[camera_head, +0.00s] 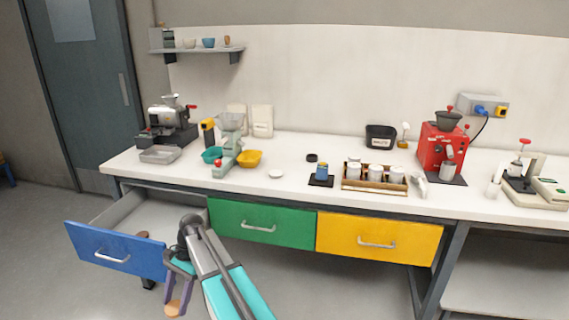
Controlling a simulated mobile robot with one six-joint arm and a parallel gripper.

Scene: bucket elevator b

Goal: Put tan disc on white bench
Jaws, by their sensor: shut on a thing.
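My gripper (176,292) is low at the front left, in front of the open blue drawer. Its fingers point down and are shut on a tan disc (173,307), which shows only in part between the fingertips. The white bench (230,192) runs along the wall behind and above the gripper. The tan disc is apart from the bench top.
The blue drawer (115,252) stands pulled out at the left; a small brown thing (143,234) shows at its front. Green (262,222) and yellow (380,242) drawers are shut. A white disc (276,174) lies on the bench, with clear bench top around it.

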